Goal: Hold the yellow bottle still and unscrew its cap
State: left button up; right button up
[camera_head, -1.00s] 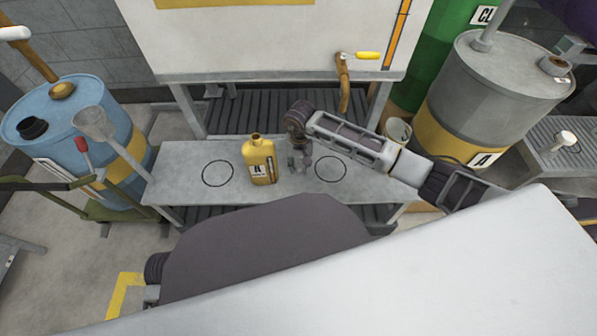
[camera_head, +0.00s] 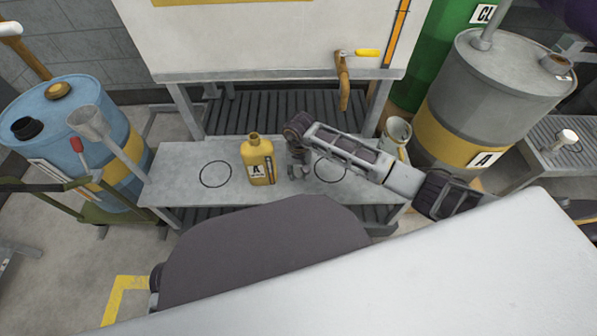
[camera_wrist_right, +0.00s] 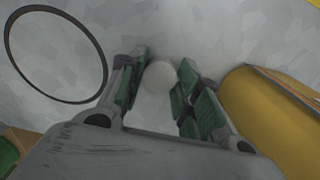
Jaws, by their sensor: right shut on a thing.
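The yellow bottle (camera_head: 257,163) stands upright on the grey bench, with a label on its front. Its neck shows no cap on it. My right gripper (camera_head: 298,171) is low over the bench, just right of the bottle and apart from it. In the right wrist view its fingers are shut on a pale round thing (camera_wrist_right: 160,77), seemingly the cap, with the bottle (camera_wrist_right: 268,115) beside it on the right. Whether the round thing touches the bench I cannot tell. My left gripper is not in view.
The grey bench (camera_head: 180,185) has a drawn circle (camera_head: 215,174) left of the bottle and another by my right arm. A white tank (camera_head: 265,45) with a tap stands behind. A blue drum (camera_head: 70,110) is left, a grey drum (camera_head: 495,90) right.

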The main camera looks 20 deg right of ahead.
aim_at(299, 173)
jog(key=shift+f, duration=0.1)
dwell(0.3)
jog(key=o, duration=1.1)
pick_arm(q)
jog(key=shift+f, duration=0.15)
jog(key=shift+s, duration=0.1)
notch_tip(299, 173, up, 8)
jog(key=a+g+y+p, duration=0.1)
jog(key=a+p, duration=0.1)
jog(key=p, duration=0.1)
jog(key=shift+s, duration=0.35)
pick_arm(e)
jog(key=shift+r, duration=6.15)
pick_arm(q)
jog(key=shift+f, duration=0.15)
